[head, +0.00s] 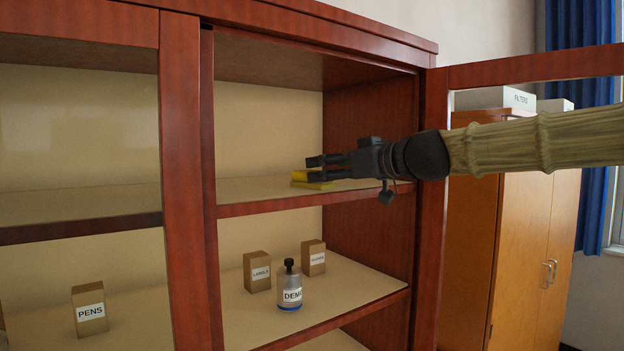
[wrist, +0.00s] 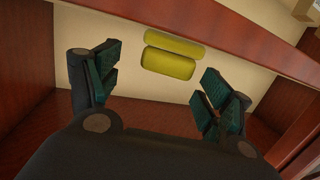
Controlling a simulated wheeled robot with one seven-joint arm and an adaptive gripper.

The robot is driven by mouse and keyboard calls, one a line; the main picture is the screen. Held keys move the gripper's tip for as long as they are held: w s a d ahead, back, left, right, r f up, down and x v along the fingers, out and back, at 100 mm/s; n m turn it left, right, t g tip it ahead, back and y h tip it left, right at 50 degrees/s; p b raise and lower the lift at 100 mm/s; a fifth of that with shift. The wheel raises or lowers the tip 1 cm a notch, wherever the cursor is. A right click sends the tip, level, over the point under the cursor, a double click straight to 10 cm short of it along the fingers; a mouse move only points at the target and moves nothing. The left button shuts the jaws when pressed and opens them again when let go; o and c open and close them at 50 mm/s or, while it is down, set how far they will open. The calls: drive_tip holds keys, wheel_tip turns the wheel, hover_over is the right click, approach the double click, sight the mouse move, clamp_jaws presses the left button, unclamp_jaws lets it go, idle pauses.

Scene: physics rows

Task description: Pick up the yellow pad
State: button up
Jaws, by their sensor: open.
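The yellow pad (head: 314,183) lies on the upper shelf of the open cabinet, partly hidden behind my gripper in the head view. In the wrist view the yellow pad (wrist: 168,64) shows as two yellow parts, a narrow one above a wider one, on the pale shelf. My gripper (head: 312,169) reaches in from the right at the shelf's level. Its fingers (wrist: 161,82) are spread apart and empty, with the pad ahead of them and between their lines.
The upper shelf's front edge (head: 300,201) runs below my gripper. The lower shelf (head: 350,285) holds a bottle (head: 290,288) and two small boxes, labels (head: 257,272) and another (head: 313,258). The open door frame (head: 540,68) stands at the right, above my arm.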

sight(313, 171)
drive_tip(key=shift+s+a+r, duration=0.15)
drive_tip(key=shift+s+r, duration=0.05)
drive_tip(key=shift+s, duration=0.05)
drive_tip(key=shift+a+p, duration=0.2)
drive_tip(key=shift+p, duration=0.3)
drive_tip(key=shift+w+a+f+p, duration=0.35)
drive_tip(key=shift+w+a, duration=0.1)
drive_tip(key=shift+w, duration=0.15)
drive_tip(key=shift+w+a+f+p, duration=0.35)
drive_tip(key=shift+w+a, duration=0.05)
drive_tip(key=shift+w, duration=0.15)
drive_tip(key=shift+w+a+p, duration=0.25)
drive_tip(key=shift+a+p, duration=0.1)
drive_tip(key=shift+a, duration=0.25)
drive_tip(key=shift+w+a+f, duration=0.1)
drive_tip(key=shift+w+f, duration=0.05)
drive_tip(key=shift+w, duration=0.15)
drive_tip(key=shift+s, duration=0.15)
drive_tip(key=c, duration=1.2)
drive_tip(key=shift+c, duration=0.2)
